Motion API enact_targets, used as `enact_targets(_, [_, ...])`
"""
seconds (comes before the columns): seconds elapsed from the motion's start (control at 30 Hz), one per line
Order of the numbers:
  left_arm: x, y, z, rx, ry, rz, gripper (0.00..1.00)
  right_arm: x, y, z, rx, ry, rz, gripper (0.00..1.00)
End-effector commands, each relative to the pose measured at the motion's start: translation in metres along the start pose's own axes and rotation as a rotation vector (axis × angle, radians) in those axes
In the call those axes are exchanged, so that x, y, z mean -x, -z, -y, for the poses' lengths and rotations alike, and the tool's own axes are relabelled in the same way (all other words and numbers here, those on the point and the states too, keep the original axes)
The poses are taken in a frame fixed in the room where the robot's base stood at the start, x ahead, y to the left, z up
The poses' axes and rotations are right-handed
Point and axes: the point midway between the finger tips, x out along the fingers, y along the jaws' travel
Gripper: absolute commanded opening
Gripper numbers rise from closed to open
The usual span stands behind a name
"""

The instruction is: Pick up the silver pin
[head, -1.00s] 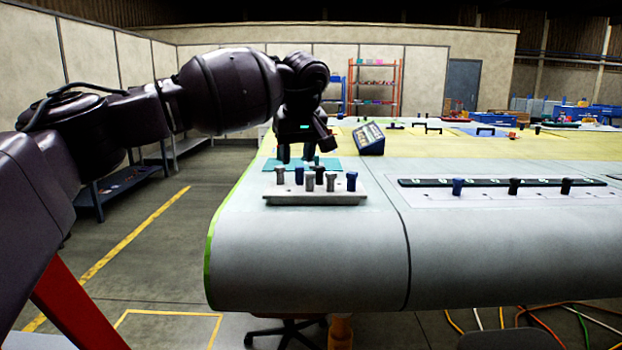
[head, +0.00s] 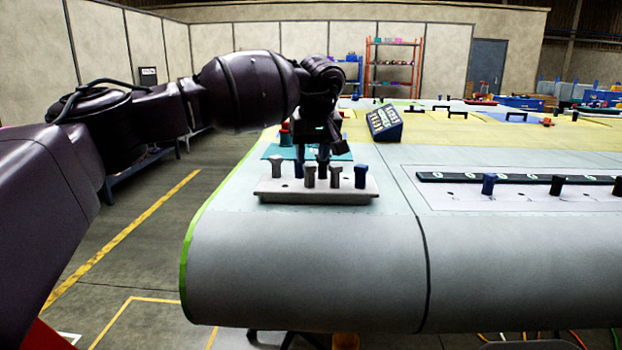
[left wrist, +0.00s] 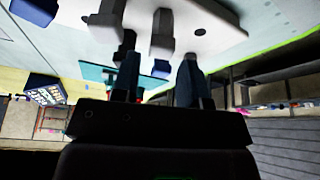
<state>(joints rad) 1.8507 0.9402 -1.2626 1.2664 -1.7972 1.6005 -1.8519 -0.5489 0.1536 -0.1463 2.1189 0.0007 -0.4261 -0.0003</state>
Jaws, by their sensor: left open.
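A white block (head: 270,193) on the near end of the wing holds several upright pins. Three silver-grey pins show: one at the left (head: 277,165), one in the middle (head: 310,176) and one to its right (head: 335,176). A blue pin (head: 361,177) stands at the right end. My left gripper (head: 311,166) is open and points down over the back of the block, its fingertips partly hidden by the front pins. In the left wrist view a grey pin (left wrist: 162,34) and a blue pin (left wrist: 161,68) show around the gap between the fingers; contact cannot be told. My right gripper is out of view.
A teal mat (head: 274,151) lies behind the block. A blue device with a keypad (head: 384,123) stands beyond. A dark strip (head: 446,177) with more pins near it lies at the right. The wing surface between block and strip is clear.

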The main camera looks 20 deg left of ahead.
Motion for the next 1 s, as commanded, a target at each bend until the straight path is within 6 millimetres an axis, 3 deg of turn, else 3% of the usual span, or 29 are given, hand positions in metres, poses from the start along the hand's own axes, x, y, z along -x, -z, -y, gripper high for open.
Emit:
enact_targets(0.3, [-0.025,-0.002,0.001,0.000,0.002,0.002,0.40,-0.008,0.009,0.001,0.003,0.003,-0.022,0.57])
enact_targets(0.53, [-0.057,-0.004,0.001,0.000,0.002,0.003,0.40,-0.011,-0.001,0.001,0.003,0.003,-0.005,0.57])
enact_targets(0.8, [-0.059,-0.003,0.001,0.000,-0.001,-0.001,0.40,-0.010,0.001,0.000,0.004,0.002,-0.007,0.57])
enact_targets(0.87, [-0.059,-0.003,0.001,0.000,-0.001,-0.001,0.34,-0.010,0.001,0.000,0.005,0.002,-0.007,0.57])
enact_targets(1.0, [-0.059,-0.003,0.001,0.001,-0.001,-0.001,0.13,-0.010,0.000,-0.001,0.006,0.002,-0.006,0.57])
